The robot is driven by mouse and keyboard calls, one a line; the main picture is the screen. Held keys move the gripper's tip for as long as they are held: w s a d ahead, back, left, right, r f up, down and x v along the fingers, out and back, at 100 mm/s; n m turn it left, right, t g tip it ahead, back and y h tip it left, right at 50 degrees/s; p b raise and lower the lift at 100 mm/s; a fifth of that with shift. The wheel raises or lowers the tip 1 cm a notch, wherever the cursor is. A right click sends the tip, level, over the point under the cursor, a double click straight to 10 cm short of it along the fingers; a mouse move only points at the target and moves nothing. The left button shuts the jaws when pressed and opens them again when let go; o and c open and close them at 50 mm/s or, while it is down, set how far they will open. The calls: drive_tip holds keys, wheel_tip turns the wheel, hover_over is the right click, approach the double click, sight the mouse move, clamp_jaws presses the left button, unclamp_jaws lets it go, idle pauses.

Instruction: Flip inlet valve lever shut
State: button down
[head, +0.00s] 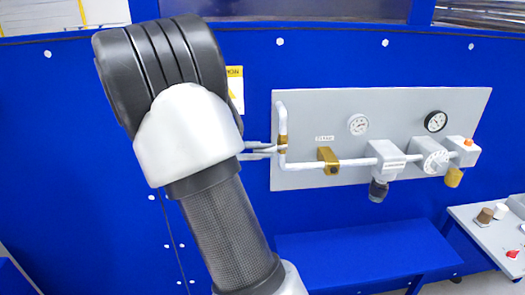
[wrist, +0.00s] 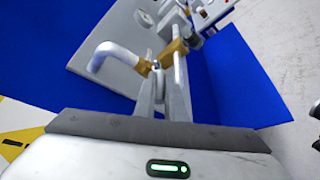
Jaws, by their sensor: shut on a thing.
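A grey panel (head: 330,110) on the blue wall carries a white pipe (head: 300,164). A brass valve body (head: 282,146) sits on the pipe's upright run at the left. It also shows just beyond the fingertips in the wrist view (wrist: 145,67). My gripper (head: 272,150) reaches in from the left, its fingers close to this valve. In the wrist view my gripper (wrist: 160,75) has its fingers nearly together on a small pale piece at the valve, which seems to be the inlet valve lever; the fingers hide most of it.
A second brass fitting (head: 327,157) sits further right under a small label. Two gauges (head: 358,124), a grey regulator (head: 385,160) and a dial (head: 435,162) follow on the panel. A blue bench (head: 365,245) stands below. A side table (head: 490,235) holds small items at the right.

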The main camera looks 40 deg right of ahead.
drive_tip(key=c, duration=1.8)
unclamp_jaws()
drive_tip(key=b+v, duration=0.1)
drive_tip(key=v, duration=1.6)
drive_tip(key=shift+a, duration=0.2)
